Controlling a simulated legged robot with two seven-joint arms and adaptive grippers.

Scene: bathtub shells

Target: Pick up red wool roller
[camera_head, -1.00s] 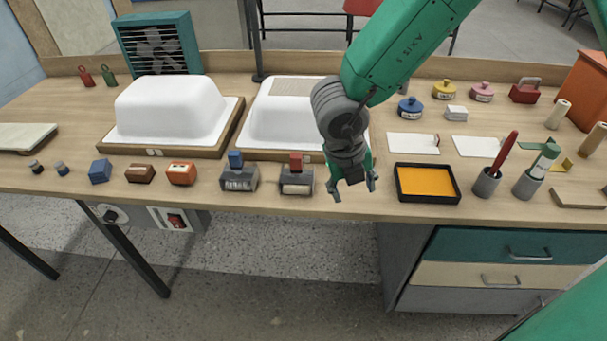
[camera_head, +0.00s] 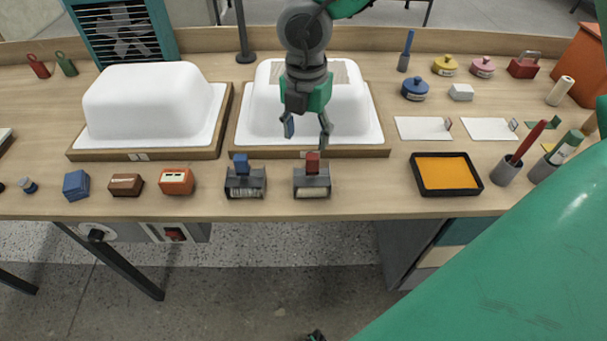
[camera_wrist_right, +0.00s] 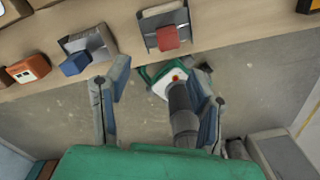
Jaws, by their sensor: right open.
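The red wool roller (camera_head: 311,182) has a red handle block and sits in a grey holder with a pale roll, near the table's front edge. It also shows in the right wrist view (camera_wrist_right: 168,38), beyond the fingertips. A similar roller with a blue handle (camera_head: 244,183) stands just left of it. My right gripper (camera_head: 307,132) is open and empty. In the head view it appears just above the red handle in the picture, overlapping the white tub shell behind; its fingers, also in the right wrist view (camera_wrist_right: 160,85), do not touch the roller. My left gripper is not seen.
Two white tub shells (camera_head: 150,95) on wooden boards stand behind the rollers. An orange block (camera_head: 177,181) and a brown block (camera_head: 126,185) lie left. A black tray with an orange pad (camera_head: 445,175) lies right, with bare table between it and the roller.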

